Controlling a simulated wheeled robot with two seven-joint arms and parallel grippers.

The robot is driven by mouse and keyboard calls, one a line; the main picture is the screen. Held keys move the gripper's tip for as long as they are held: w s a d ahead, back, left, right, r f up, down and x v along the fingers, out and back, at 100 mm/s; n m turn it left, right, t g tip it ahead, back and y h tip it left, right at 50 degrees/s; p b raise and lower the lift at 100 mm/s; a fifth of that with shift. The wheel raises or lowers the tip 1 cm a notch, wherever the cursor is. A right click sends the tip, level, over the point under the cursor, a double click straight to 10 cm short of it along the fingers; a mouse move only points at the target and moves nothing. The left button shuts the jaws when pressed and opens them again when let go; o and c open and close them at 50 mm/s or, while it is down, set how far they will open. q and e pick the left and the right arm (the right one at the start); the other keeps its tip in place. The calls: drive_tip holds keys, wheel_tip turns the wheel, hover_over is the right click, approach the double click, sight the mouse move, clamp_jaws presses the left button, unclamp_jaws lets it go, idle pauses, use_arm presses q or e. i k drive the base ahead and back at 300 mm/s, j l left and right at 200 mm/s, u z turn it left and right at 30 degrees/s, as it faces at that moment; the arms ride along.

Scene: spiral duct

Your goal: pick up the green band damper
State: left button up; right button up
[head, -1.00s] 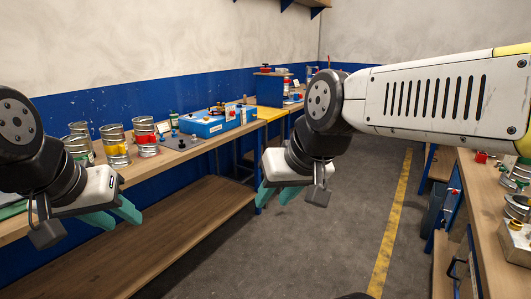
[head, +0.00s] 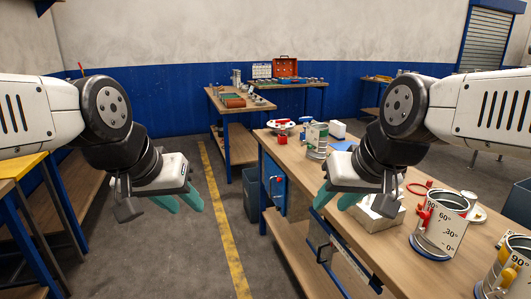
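A silver cylinder with a green band (head: 317,140) stands upright on the right workbench, towards its far part. It looks like the green band damper, though it is small in the picture. My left gripper (head: 180,203) is open and empty, over the floor left of the bench and well away from the cylinder. My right gripper (head: 337,199) is open and empty, over the near left edge of the bench, nearer to me than the cylinder and apart from it.
The right workbench (head: 385,262) also holds a damper with a red handle and angle marks (head: 440,225), a metal block (head: 378,215) and a red-and-white round item (head: 282,124). A grey bin (head: 251,196) stands beside it. The floor (head: 190,262) on the left is clear.

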sight(317, 134)
drive_tip(key=i+z, duration=0.45)
drive_tip(key=j+z, duration=0.1)
drive_tip(key=z, duration=0.25)
drive_tip(key=j+z, duration=0.1)
drive_tip(key=z, duration=0.2)
drive_tip(key=i+j+z, duration=0.1)
drive_tip(key=z, duration=0.25)
drive_tip(key=i+j+z, duration=0.15)
drive_tip(key=j+z, duration=0.3)
drive_tip(key=j, duration=0.5)
drive_tip(key=j+z, duration=0.45)
drive_tip(key=j, duration=1.25)
drive_tip(key=k+j, duration=0.1)
drive_tip(key=j, duration=1.35)
drive_tip(key=k+z, duration=0.05)
